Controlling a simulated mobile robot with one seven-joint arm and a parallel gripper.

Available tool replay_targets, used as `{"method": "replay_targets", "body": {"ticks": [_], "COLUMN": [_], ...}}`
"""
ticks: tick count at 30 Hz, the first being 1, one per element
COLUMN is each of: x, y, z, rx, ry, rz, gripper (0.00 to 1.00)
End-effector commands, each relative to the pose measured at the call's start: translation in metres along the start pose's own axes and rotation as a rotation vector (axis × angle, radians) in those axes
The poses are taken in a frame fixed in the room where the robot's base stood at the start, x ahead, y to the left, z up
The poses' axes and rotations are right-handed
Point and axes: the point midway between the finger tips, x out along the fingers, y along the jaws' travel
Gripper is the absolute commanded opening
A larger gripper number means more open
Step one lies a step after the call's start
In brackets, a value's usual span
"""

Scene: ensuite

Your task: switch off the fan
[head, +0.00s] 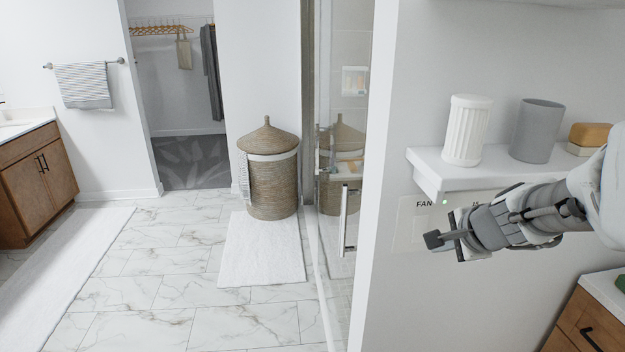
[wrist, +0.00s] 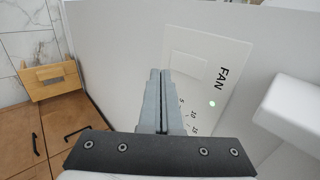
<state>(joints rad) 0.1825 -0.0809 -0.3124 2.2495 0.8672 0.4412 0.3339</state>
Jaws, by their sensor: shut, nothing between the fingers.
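The fan control panel (head: 404,232) is a pale plate on the white wall below a small shelf. Its FAN label and a lit green light (head: 445,202) show above my gripper. In the wrist view the panel (wrist: 207,50) carries a blank rectangular rocker (wrist: 189,67), the green light (wrist: 212,103) and the numbers 5, 10 and 15. My gripper (head: 433,239) is shut and empty in front of the panel. In the wrist view its fingertips (wrist: 160,75) lie just beside the rocker's lower left; I cannot tell whether they touch anything. My arm hides part of the panel.
The white shelf (head: 432,171) juts out just above my gripper, holding a white fluted cup (head: 467,130), a grey cup (head: 537,131) and a boxy tan item (head: 589,137). A wooden cabinet (head: 592,325) stands lower right. A glass shower door (head: 340,130) is left of the wall.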

Motion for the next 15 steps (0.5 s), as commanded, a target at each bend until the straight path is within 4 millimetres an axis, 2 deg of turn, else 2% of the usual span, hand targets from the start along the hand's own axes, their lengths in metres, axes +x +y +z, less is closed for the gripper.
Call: {"method": "replay_targets", "body": {"ticks": [1,4,9,15], "x": [0.015,0.033,0.045,0.055], "y": [0.003,0.002,-0.017,-0.025], "z": [0.000,0.000,0.000,0.000], "rx": [0.000,-0.001,-0.002,-0.001], "ry": [-0.001,-0.001,0.000,0.000], "rz": [0.003,0.003,0.000,-0.001], "gripper": [0.00,0.00,0.00,0.00]}}
